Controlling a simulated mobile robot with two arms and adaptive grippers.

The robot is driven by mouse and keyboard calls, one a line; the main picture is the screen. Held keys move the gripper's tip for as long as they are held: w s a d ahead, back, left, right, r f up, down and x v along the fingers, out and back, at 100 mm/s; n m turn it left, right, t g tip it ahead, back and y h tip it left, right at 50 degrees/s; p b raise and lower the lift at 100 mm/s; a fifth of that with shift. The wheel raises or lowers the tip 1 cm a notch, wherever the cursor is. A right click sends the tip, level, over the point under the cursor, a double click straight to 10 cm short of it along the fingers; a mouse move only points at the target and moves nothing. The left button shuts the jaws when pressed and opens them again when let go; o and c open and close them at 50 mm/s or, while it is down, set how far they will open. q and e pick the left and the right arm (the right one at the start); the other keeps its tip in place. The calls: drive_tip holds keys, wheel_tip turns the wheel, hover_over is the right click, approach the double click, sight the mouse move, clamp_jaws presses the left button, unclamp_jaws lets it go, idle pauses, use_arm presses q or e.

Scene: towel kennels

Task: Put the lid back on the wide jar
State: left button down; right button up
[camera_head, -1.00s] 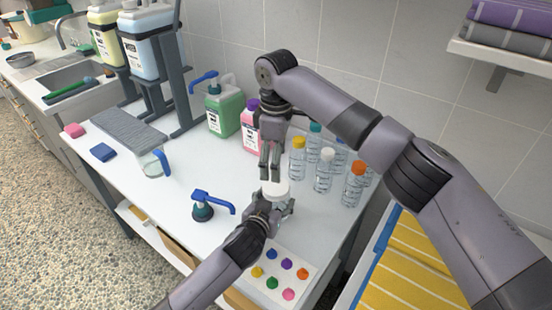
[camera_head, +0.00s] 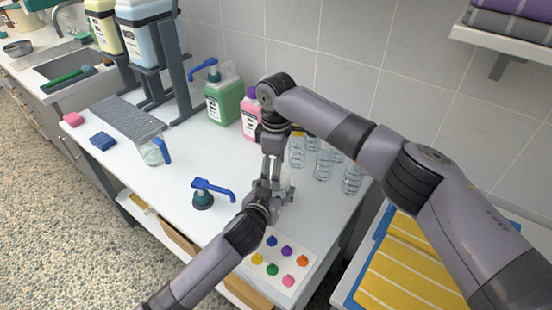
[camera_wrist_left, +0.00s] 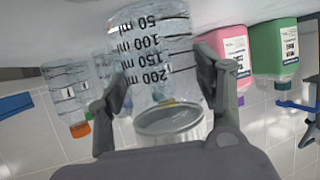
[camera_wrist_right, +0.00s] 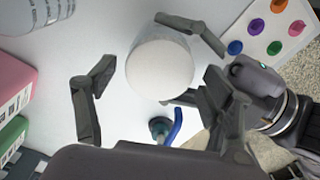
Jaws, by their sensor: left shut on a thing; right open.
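The wide jar (camera_wrist_left: 160,60), clear with black ml marks, stands on the white counter; my left gripper (camera_wrist_left: 165,110) is shut around its sides near the top. In the right wrist view, the round white lid (camera_wrist_right: 161,69) covers the jar's mouth. I cannot tell whether it is fully seated. My right gripper (camera_wrist_right: 142,58) is open above it, with fingers spread on either side of the lid. In the head view, my left gripper (camera_head: 272,192) and right gripper (camera_head: 271,172) meet at the jar, hiding most of it and the lid.
Several clear bottles (camera_head: 323,165) stand close behind the jar on the right. Green (camera_head: 223,102) and pink (camera_head: 251,118) containers stand at the back. A blue pump (camera_head: 204,195) is to the left, and a card with coloured dots (camera_head: 280,265) in front.

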drive_tip(key=shift+f, duration=0.25)
drive_tip(key=shift+c, duration=0.4)
drive_tip(key=c, duration=1.1)
drive_tip(key=shift+c, duration=0.2)
drive_tip(key=o, duration=1.4)
drive_tip(key=shift+c, duration=0.2)
